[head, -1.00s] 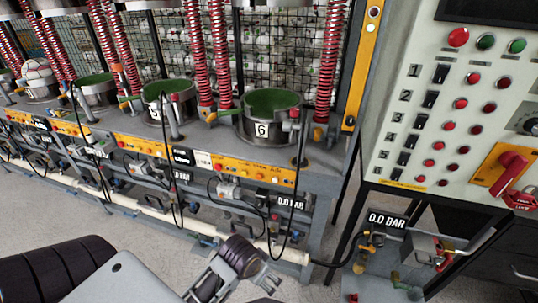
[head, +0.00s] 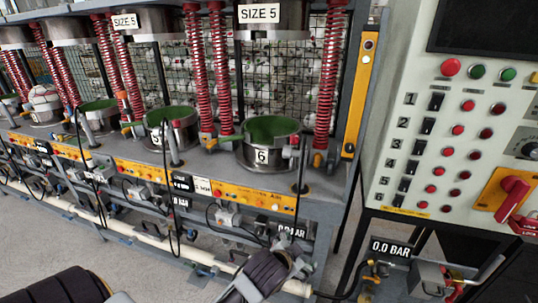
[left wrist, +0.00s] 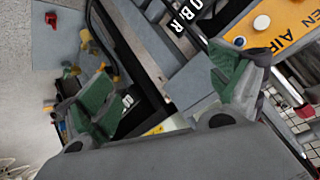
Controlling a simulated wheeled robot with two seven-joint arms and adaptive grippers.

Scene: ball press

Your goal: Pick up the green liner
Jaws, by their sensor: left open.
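A green liner (head: 272,127) shows as the green inside of the round metal mould marked 6 (head: 268,154), at the right end of the press row. Similar green shows in the mould marked 5 (head: 178,113) and in another further left (head: 98,105). My left gripper (head: 290,258) is low in front of the press, below and apart from mould 6. In the left wrist view its two green-padded fingers (left wrist: 165,92) are spread, with nothing between them. No liner can be made out in that view. My right gripper is not in view.
A control panel (head: 460,130) with buttons and a red switch stands at the right. A 0.0 BAR display (head: 390,248) and valves sit below it. Red springs (head: 327,85) stand behind the moulds, and SIZE 5 upper moulds (head: 270,22) hang above. A black cable hangs beside mould 6.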

